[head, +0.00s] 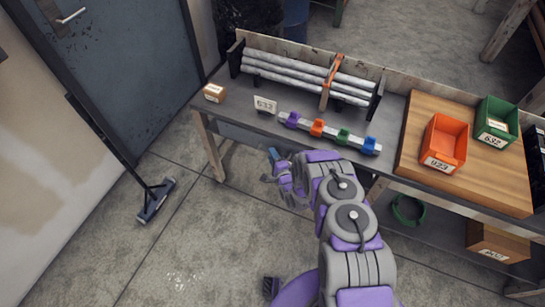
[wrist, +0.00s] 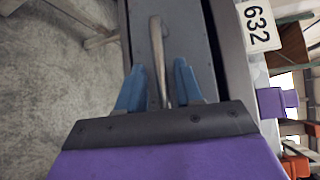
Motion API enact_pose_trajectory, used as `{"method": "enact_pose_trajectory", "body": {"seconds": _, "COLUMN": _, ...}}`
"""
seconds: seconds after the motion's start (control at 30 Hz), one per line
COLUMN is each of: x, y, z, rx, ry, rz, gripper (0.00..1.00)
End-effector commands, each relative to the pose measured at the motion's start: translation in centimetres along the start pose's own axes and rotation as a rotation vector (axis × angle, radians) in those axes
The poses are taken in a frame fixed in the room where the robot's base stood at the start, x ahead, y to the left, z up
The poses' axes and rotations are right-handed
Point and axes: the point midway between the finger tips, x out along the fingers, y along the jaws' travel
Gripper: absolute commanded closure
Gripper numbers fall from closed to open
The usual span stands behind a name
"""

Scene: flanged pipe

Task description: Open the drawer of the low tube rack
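The low tube rack (head: 378,99) stands at the back of the bench and holds several grey pipes under an orange strap. In the wrist view a dark grey front panel (wrist: 190,35) lies below the bench edge and carries a pale metal bar handle (wrist: 156,45). I take this panel for the drawer front; it looks closed. My gripper (head: 270,166) is at the bench's front edge. In the wrist view my gripper (wrist: 158,82) has its blue fingers apart, one on each side of the handle's near end. A gap shows at the left finger; contact on the right is unclear.
A 632 sign (head: 265,104) stands on the bench behind a rail (head: 330,132) with coloured clips. A small box (head: 214,92) is at the left corner. An orange bin (head: 443,142) and green bin (head: 495,122) are at right. A broom (head: 155,200) leans left.

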Motion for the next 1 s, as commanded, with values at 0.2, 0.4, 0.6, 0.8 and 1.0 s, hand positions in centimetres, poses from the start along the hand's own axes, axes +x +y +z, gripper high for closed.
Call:
{"method": "enact_pose_trajectory", "body": {"seconds": 0.2, "x": 0.33, "y": -0.05, "z": 0.01, "rx": 0.000, "ry": 0.000, "rz": -0.001, "gripper": 0.65}}
{"method": "enact_pose_trajectory", "body": {"seconds": 0.4, "x": 0.31, "y": -0.06, "z": 0.01, "rx": 0.000, "ry": 0.000, "rz": -0.001, "gripper": 0.71}}
{"method": "enact_pose_trajectory", "body": {"seconds": 0.6, "x": 0.32, "y": -0.05, "z": 0.00, "rx": 0.000, "ry": 0.000, "rz": -0.001, "gripper": 0.91}}
{"method": "enact_pose_trajectory", "body": {"seconds": 0.8, "x": 0.32, "y": 0.04, "z": 0.00, "rx": 0.000, "ry": 0.000, "rz": 0.001, "gripper": 1.00}}
{"method": "enact_pose_trajectory", "body": {"seconds": 1.0, "x": 0.31, "y": 0.13, "z": 0.00, "rx": 0.001, "ry": 0.000, "rz": 0.003, "gripper": 1.00}}
